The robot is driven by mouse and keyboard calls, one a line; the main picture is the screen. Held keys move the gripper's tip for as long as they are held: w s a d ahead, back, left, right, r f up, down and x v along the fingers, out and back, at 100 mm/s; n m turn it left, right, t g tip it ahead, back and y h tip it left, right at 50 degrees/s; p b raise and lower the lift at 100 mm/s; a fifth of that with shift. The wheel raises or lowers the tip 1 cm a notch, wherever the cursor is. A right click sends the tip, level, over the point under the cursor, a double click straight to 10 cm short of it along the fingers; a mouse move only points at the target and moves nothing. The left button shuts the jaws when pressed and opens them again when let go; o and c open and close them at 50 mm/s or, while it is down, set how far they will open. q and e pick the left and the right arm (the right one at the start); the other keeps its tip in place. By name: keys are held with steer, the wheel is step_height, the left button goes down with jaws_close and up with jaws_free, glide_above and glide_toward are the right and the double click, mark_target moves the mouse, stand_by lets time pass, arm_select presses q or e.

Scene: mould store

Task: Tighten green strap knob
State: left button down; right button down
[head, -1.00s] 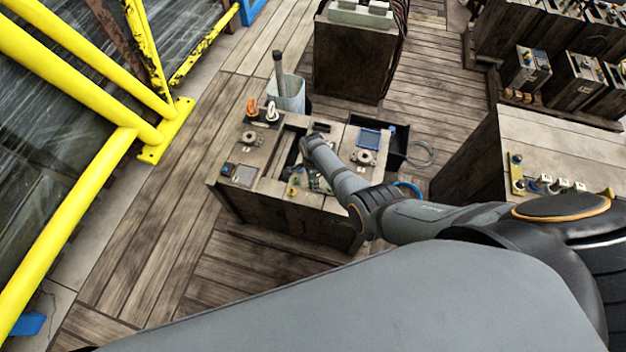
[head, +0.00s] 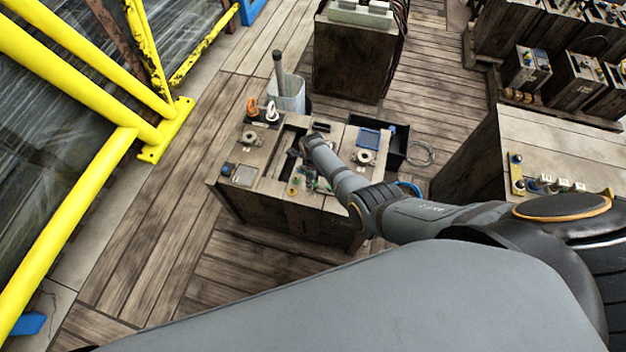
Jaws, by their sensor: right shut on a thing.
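A wooden mould block (head: 275,205) stands on the plank floor with fittings on its top. My right arm reaches in from the right, and its small, dark gripper (head: 297,170) is low over the middle of the block top. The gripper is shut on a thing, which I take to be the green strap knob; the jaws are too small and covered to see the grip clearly. Small green parts (head: 311,184) show beside the gripper, near the block's front edge. A yellow knob (head: 293,189) is just left of them. My left gripper is not in view.
Yellow railings (head: 85,55) stand left; another wooden block (head: 540,150) stands right.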

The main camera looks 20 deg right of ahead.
steer(key=shift+m, duration=1.1)
steer(key=shift+s, duration=0.1)
steer(key=c, duration=1)
jaws_free()
steer(key=shift+r, duration=0.1)
step_height(320, 180, up, 12)
steer(key=shift+f, duration=0.15)
